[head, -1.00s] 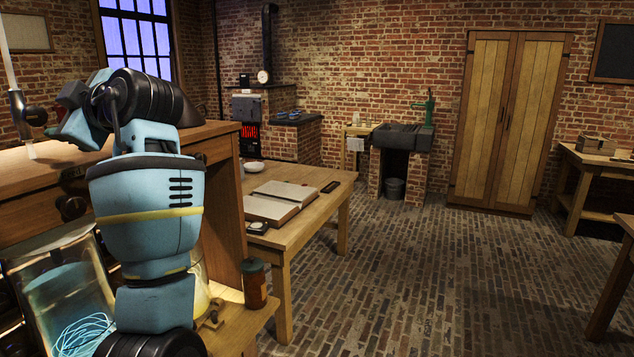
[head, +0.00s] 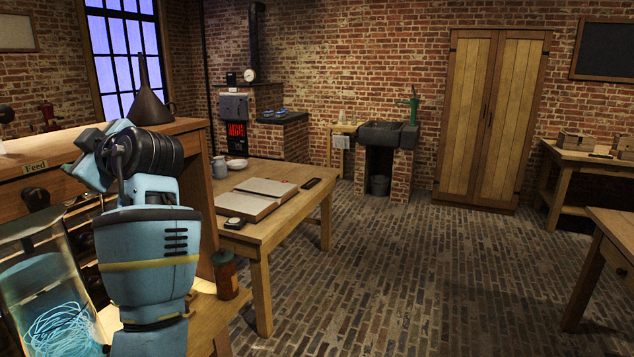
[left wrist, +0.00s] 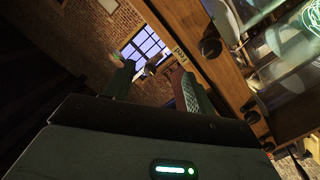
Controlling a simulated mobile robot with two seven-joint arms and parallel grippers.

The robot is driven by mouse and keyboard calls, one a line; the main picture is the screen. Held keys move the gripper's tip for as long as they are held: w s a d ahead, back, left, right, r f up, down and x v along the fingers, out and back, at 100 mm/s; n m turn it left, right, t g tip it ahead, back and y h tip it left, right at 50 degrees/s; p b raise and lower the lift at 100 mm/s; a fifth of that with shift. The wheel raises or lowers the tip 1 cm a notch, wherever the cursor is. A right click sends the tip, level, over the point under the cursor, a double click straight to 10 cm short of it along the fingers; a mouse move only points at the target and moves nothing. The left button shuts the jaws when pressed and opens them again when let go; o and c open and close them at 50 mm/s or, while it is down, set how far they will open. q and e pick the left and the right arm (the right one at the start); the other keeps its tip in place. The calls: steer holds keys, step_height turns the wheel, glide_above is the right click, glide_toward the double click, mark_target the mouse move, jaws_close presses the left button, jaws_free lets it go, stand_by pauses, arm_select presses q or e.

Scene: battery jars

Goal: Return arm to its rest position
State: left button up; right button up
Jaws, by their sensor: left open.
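My left arm (head: 150,250) rises from the bottom at the left of the head view, bent at a dark ribbed joint. In the left wrist view my left gripper (left wrist: 160,88) has its two fingers apart, with nothing between them. The fingers point toward the window and the wooden bench with the "Feed" label. My right gripper is not in view.
A glass jar (head: 52,290) with blue coiled wire stands close at the left of my arm. A funnel (head: 150,106) stands on the bench behind it. The brick floor (head: 400,270) is clear.

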arm_select(q)
steer(key=w+d+f+m+t+h, duration=0.1)
steer(key=f+m+h, duration=0.15)
steer(key=f, duration=0.65)
steer(key=d+f+m+t+h, duration=0.15)
steer(key=f+m, duration=0.25)
steer(key=f, duration=0.5)
steer(key=w+d+f+m+t+h, duration=0.1)
steer(key=f+m, duration=0.3)
steer(key=f, duration=0.5)
steer(key=s+d+f+m+h, duration=0.2)
steer(key=s+f+m, duration=0.15)
steer(key=f, duration=0.55)
steer(key=s+d+f+m+h, duration=0.2)
steer(key=s+d+f, duration=0.15)
steer(key=f, duration=0.55)
steer(key=s+d+f+m+h, duration=0.3)
steer(key=s+d+f+h, duration=0.1)
steer(key=s+f, duration=1)
steer(key=s+d+f+m+g+h, duration=0.1)
steer(key=s+d+f+h, duration=0.1)
steer(key=s, duration=0.9)
steer(key=s+d+f+m+g+h, duration=0.1)
steer(key=s+d, duration=0.3)
steer(key=s, duration=0.6)
steer(key=shift+s+f+h, duration=0.4)
steer(key=shift+f, duration=0.4)
